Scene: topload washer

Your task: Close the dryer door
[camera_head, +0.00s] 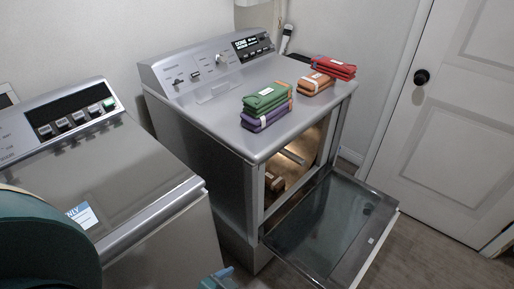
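The dryer (205,150) stands in the middle of the view, against the back wall. Its dryer door (325,228) is open, folded down toward the lower right on its bottom edge, with its inner face up. The lit drum opening (300,155) shows above the door, and something brownish, too dim to tell, is inside.
Folded cloth stacks, green and purple (266,107), orange (316,83) and red (334,67), lie on the dryer top. A top-load washer (150,175) stands at left. A white room door (460,110) is at right. Floor (435,250) shows beyond the dryer door.

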